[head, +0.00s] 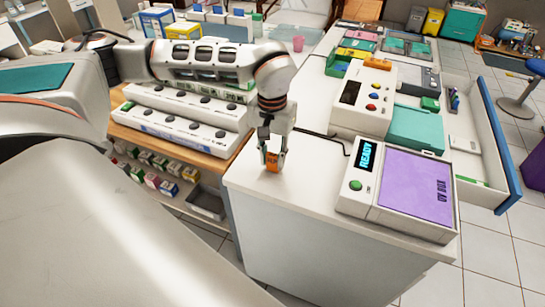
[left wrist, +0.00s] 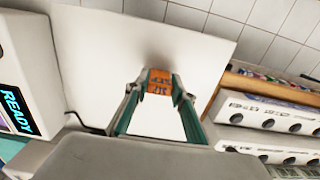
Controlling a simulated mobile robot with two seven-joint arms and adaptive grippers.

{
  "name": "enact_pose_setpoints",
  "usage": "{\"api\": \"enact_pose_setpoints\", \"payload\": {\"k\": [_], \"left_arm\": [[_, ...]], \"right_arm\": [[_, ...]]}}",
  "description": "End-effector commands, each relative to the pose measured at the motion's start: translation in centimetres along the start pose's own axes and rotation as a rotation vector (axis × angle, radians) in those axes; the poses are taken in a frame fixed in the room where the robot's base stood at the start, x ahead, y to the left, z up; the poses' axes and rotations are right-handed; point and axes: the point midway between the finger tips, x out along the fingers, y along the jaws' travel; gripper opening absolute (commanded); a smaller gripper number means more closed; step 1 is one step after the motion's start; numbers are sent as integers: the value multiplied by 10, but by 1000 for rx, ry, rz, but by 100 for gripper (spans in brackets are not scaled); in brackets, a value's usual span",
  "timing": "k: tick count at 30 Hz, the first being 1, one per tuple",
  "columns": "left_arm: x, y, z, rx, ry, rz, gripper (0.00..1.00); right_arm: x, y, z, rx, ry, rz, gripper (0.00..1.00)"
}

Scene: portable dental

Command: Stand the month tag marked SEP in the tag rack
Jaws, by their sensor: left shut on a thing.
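My left gripper (head: 272,152) is shut on a small orange tag (head: 272,161). It is low over the left end of the white counter top, left of the UV box. In the left wrist view the orange tag (left wrist: 159,81) sits between the two green-edged fingertips of my left gripper (left wrist: 158,88). Its dark lettering appears to read SEP. I cannot tell whether the tag's lower edge touches the counter. I cannot make out for certain which thing is the tag rack. My right gripper is not in view.
The UV box (head: 415,190) with a purple lid and a READY display stands right of the gripper. White stepped units with black knobs (head: 185,120) stand on a wooden shelf to the left. An open drawer (head: 490,165) juts out at the right. The counter's near left part is clear.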

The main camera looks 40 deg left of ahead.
Motion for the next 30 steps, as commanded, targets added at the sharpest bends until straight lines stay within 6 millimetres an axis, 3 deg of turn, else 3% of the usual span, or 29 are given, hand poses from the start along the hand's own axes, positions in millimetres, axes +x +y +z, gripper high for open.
{"api": "enact_pose_setpoints", "payload": {"k": [11, 12, 14, 25, 30], "left_arm": [[4, 0, 0, 0, 1, 0, 8], [5, 0, 0, 0, 2, 0, 27], [4, 0, 0, 1, 2, 1, 41], [2, 0, 0, 0, 2, 1, 41], [-15, 0, -2, 1, 6, 1, 41]], "right_arm": [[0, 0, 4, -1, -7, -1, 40], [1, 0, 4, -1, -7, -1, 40], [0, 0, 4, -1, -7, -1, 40], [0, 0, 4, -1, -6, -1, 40], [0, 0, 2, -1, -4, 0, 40]]}}
